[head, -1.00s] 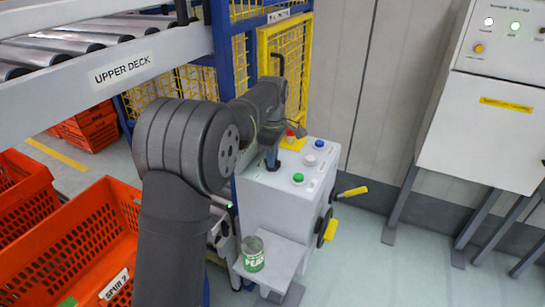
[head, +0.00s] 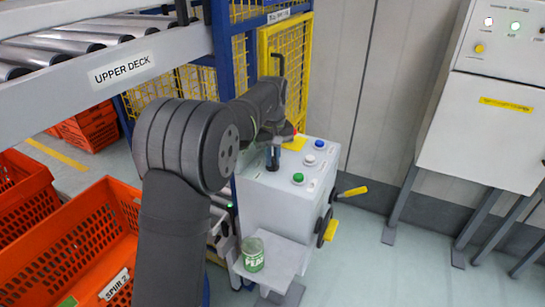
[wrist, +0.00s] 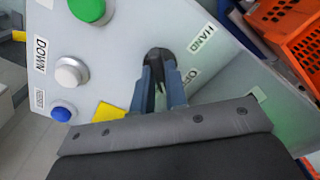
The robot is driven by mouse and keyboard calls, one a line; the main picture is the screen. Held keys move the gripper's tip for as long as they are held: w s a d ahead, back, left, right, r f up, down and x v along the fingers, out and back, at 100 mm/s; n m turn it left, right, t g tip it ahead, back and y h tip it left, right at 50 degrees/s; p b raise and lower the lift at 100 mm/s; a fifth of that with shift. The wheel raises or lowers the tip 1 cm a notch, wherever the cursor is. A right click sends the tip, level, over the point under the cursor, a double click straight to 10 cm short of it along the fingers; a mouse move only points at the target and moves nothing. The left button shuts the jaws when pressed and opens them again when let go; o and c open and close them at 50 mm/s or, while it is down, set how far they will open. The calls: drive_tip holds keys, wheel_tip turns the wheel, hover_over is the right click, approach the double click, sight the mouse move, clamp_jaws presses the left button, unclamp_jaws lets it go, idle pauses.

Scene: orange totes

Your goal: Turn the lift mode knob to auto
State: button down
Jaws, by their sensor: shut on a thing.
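The lift mode knob (wrist: 158,56) is a dark round knob on the grey control box's sloped top. My gripper (wrist: 160,75) is shut on it, with a blue-grey finger on each side. The fingers cover much of the knob, and its pointer direction cannot be made out. A HAND label (wrist: 201,38) lies to its right. Another label (wrist: 190,78) below that is partly hidden by a finger, and no AUTO label is readable. In the head view my gripper (head: 272,158) reaches down to the control box (head: 262,205), hiding most of the knob.
Green (wrist: 87,9), white (wrist: 71,72) and blue (wrist: 63,111) buttons sit on the same panel, left of my fingers. A red button on a yellow plate (head: 293,142) is close behind my gripper. A green can (head: 252,254) stands on the box's low shelf. Orange totes (head: 75,255) are at left.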

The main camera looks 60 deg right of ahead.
drive_tip(key=shift+m, duration=0.4)
drive_tip(key=c, duration=1.4)
unclamp_jaws()
drive_tip(key=shift+c, duration=0.2)
drive_tip(key=shift+r, duration=0.1)
wheel_tip(320, 180, up, 17)
wheel_tip(320, 180, down, 17)
drive_tip(key=shift+f, duration=0.1)
idle(0.4)
